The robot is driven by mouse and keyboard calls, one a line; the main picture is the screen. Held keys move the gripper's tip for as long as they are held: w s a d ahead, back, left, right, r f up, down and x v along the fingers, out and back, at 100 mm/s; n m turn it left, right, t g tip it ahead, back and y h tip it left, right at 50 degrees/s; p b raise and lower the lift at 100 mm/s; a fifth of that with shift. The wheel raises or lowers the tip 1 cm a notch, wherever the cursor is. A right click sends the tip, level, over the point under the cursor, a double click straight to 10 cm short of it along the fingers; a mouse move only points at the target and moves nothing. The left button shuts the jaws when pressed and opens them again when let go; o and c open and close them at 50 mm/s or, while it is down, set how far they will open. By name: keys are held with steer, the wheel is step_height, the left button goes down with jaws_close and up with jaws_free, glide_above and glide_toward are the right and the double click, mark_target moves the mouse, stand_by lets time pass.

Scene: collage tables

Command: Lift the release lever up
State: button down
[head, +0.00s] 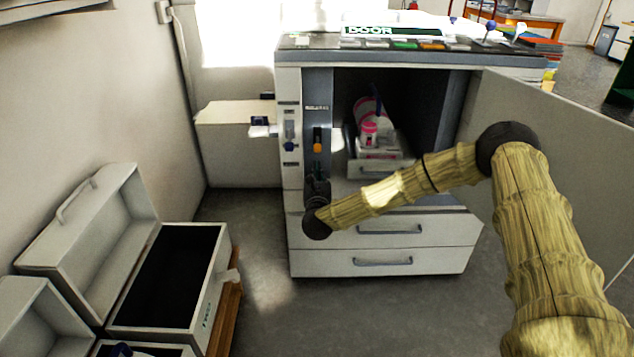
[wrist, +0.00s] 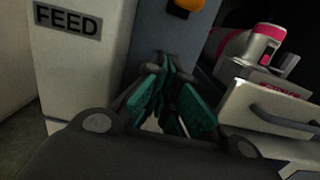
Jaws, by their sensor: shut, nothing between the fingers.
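An orange-knobbed lever (head: 317,147) sits on the dark grey front strip of the machine. The small label above it is too small to read. Part of the orange knob (wrist: 185,8) shows at the top of the wrist view. A blue-knobbed lever (head: 290,146) sits on the white strip to its left. My gripper (head: 318,183) is below the orange knob, close to the grey strip and apart from the knob. In the wrist view its teal-padded fingers (wrist: 170,68) meet at the tips, shut and empty.
The machine's door (head: 560,150) stands open at right, beside my arm. The open bay holds a drawer (head: 380,168) with pink-and-white containers. A FEED label (wrist: 68,20) is left of my gripper. Open cases (head: 165,275) stand on the floor at left.

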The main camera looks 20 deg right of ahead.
mark_target(317, 143)
steer(key=shift+x, duration=0.8)
steer(key=shift+s+a+r+b, duration=0.1)
steer(key=shift+s+r+b, duration=0.25)
steer(key=shift+r, duration=0.55)
steer(key=shift+s+a+r+b, duration=0.1)
steer(key=shift+s+r, duration=0.4)
steer(key=shift+r, duration=0.4)
